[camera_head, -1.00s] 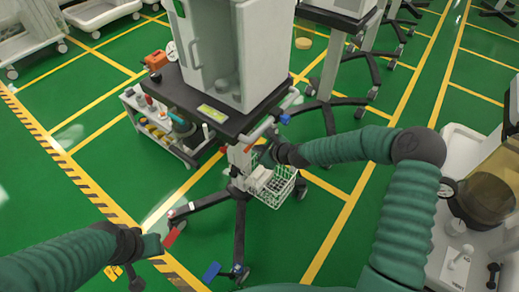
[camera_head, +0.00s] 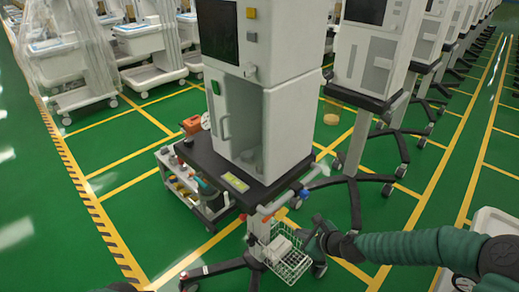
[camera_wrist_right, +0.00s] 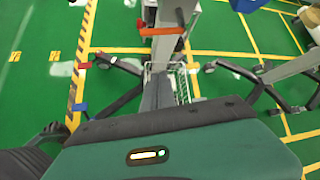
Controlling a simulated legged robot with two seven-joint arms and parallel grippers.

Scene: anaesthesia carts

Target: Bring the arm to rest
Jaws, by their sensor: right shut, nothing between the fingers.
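My right arm comes in from the right in the head view, and its dark gripper (camera_head: 313,232) is beside the white wire basket (camera_head: 290,264) on the cart's stand. The gripper is shut and empty. In the right wrist view, its dark fingers (camera_wrist_right: 157,88) point toward the basket (camera_wrist_right: 181,84); whether they touch it I cannot tell. A pale item (camera_head: 281,246) sits in the basket. Of my left arm, only a dark sliver shows at the bottom left edge of the head view; its gripper is out of frame.
The anaesthesia cart (camera_head: 290,125) stands in the middle, with a dark shelf (camera_head: 238,184) and spread legs below. A low trolley (camera_head: 190,185) is at its left. More carts (camera_head: 372,60) line the right; wrapped beds (camera_head: 75,70) stand at left. Green floor is open at lower left.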

